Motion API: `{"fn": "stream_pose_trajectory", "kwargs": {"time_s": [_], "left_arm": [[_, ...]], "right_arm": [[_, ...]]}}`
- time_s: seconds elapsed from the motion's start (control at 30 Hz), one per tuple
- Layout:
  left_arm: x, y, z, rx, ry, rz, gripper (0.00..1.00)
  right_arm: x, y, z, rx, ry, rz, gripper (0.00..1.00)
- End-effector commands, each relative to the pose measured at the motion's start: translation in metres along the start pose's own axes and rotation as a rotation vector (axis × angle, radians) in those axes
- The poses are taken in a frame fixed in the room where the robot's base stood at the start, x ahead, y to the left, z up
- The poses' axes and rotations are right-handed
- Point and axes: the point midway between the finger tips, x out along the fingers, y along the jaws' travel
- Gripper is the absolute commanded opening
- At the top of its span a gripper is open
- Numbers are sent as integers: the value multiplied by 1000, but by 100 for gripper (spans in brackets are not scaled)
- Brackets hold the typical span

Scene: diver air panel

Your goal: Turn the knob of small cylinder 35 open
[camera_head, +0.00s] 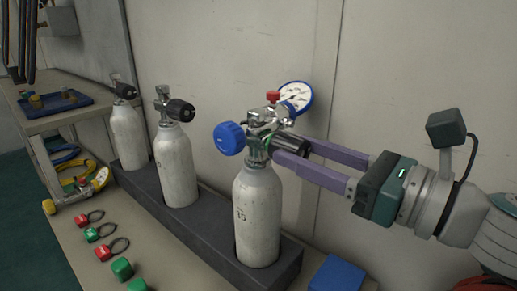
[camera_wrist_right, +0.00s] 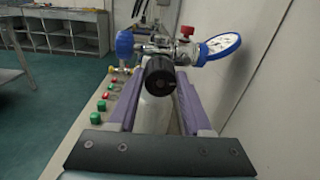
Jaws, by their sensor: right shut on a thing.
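Small cylinder 35 (camera_head: 256,215) is white, marked 35, and stands upright in the dark rack nearest me. Its black knob (camera_head: 320,147) points right from the valve; it also shows in the wrist view (camera_wrist_right: 158,84). My right gripper (camera_head: 284,150) comes in from the right with its purple fingers on either side of the knob, shut on it. The fingers partly hide the knob and valve. A fitting with a blue handwheel (camera_head: 229,138), a red knob (camera_head: 272,96) and a round gauge (camera_head: 296,97) sits on the valve. My left gripper is not in view.
Two more white cylinders with black knobs (camera_head: 177,165) (camera_head: 126,135) stand in the same dark rack (camera_head: 228,257). A blue box (camera_head: 337,274) is right of it. A wall (camera_head: 235,50) rises close behind.

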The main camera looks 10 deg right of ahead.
Motion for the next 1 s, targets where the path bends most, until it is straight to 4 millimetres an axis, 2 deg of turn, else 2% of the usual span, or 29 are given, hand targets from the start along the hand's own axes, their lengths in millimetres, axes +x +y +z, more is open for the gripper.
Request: {"fn": "stream_pose_trajectory", "kwargs": {"time_s": [1.0], "left_arm": [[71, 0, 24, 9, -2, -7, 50]], "right_arm": [[0, 0, -6, -962, -37, 5, 0]]}}
